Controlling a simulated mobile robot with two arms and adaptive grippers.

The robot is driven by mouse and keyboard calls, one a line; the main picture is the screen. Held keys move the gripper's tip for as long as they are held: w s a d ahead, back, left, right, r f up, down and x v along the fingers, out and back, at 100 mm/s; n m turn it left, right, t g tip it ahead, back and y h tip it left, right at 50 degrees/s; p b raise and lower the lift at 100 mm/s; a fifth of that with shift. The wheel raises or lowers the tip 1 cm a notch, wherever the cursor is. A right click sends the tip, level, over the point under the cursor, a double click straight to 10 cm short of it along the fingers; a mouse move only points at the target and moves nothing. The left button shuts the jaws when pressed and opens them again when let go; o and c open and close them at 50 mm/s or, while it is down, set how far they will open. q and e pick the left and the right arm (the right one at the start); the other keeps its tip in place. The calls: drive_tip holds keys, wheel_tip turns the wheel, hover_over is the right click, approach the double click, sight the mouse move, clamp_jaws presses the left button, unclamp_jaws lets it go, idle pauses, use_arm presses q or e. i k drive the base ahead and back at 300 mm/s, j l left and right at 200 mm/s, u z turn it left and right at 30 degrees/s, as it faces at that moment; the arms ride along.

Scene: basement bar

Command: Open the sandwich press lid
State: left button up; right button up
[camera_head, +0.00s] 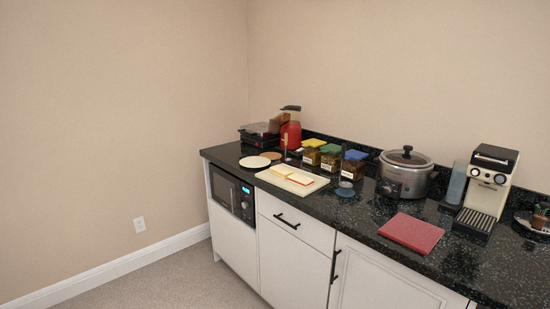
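What looks like the sandwich press (258,135) is a low grey and black appliance at the far left end of the counter, near the corner. It is small in the view and partly overlapped by other items, so I cannot tell its lid's position for certain. Neither my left gripper nor my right gripper shows in the head view.
The dark speckled counter (345,212) holds a white plate (254,162), a cream board (306,189) with slices on it, a red upright item (291,134), several lidded jars, a pot cooker (404,177), a red mat (411,232) and a coffee machine (489,184). Floor at left is clear.

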sight(259, 132)
drive_tip(key=i+j, duration=0.55)
drive_tip(key=i, duration=0.3)
drive_tip(key=i+j+u, duration=0.1)
drive_tip(key=i+j, duration=0.45)
drive_tip(key=i, duration=0.3)
